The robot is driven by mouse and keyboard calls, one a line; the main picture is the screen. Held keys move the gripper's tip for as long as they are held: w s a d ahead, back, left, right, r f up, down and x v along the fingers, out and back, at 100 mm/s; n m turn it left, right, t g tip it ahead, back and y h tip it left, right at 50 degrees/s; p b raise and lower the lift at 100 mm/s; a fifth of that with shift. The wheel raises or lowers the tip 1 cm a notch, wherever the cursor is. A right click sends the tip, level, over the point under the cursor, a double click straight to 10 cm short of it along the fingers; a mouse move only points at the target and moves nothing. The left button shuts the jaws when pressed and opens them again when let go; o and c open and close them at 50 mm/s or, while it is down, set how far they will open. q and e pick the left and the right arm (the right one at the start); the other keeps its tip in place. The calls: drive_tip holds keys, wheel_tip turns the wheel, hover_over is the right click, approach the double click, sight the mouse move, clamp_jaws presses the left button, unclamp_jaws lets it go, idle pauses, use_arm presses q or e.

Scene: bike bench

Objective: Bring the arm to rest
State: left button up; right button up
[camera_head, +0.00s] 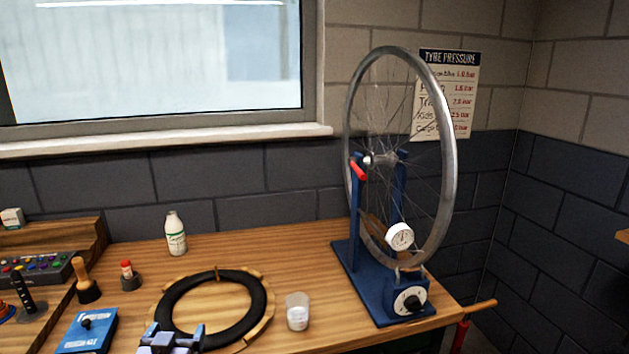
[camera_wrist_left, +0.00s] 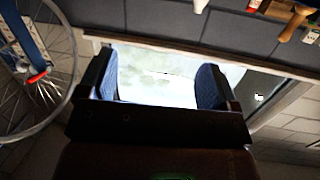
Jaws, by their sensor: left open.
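My left gripper (camera_head: 173,338) shows at the bottom edge of the head view, in front of the near part of the black tyre (camera_head: 172,296). In the left wrist view its two blue-padded fingers (camera_wrist_left: 160,82) stand wide apart with nothing between them. The window's bright pane (camera_wrist_left: 160,77) shows behind the gap. Most of my left arm is out of frame. My right gripper is in neither view.
A wheel (camera_head: 451,165) stands in a blue truing stand (camera_head: 345,262) at the bench's right end. A clear cup (camera_head: 298,311), white bottle (camera_head: 175,234), blue box (camera_head: 88,333) and wooden-handled tool (camera_head: 83,279) stand around the tyre. Bare wood (camera_head: 270,250) lies behind it.

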use_arm(q)
drive_tip(key=s+f+g, duration=0.2)
drive_tip(key=s+f, duration=0.7)
drive_tip(key=s, duration=0.4)
drive_tip(key=s+f+m+g+h, duration=0.1)
drive_tip(key=s+f+g, duration=0.2)
drive_tip(key=s+f, duration=0.7)
drive_tip(key=s, duration=0.3)
drive_tip(key=shift+a+h, duration=0.15)
drive_tip(key=shift+h, duration=0.15)
